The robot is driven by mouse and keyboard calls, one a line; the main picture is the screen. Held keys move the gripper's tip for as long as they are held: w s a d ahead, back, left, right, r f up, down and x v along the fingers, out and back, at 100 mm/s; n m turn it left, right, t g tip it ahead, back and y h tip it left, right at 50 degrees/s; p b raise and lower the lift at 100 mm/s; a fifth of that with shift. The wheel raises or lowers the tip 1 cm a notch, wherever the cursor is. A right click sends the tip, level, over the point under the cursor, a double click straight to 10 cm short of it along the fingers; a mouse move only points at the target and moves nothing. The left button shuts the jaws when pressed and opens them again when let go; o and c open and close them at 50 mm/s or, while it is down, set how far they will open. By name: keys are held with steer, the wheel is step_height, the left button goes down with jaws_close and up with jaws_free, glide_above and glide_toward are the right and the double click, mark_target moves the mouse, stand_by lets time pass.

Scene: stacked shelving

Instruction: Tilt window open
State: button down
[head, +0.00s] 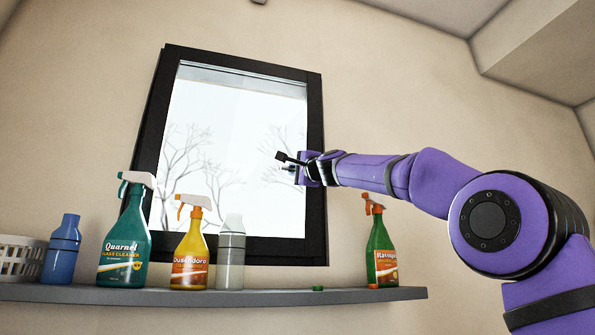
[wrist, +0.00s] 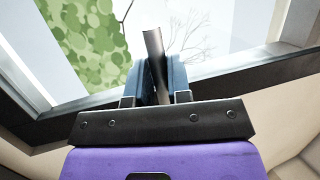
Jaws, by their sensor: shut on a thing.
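The window (head: 315,215) has a dark, nearly black frame on the beige wall, with bare trees behind its pale pane. A lighter strip runs along the pane's top; I cannot tell from it whether the sash is tilted. My gripper (head: 288,163) is at the right side of the window, in front of the pane near the frame. In the wrist view, my gripper (wrist: 157,84) has its blue-grey fingers shut on a grey metal handle (wrist: 152,42), which sticks up between them. The handle's base is hidden by the fingers.
A grey shelf (head: 330,297) runs below the window. It bears a blue bottle (head: 62,250), a teal spray bottle (head: 123,245), a yellow spray bottle (head: 189,258), a grey bottle (head: 230,255), a green spray bottle (head: 381,252) and a white basket (head: 20,258). The air above is clear.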

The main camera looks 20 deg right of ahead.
steer(key=shift+s+f, duration=0.35)
steer(key=shift+s, duration=0.35)
stand_by(1.1)
steer(key=c, duration=1.1)
jaws_free()
steer(key=shift+o, duration=0.2)
steer(key=v, duration=0.7)
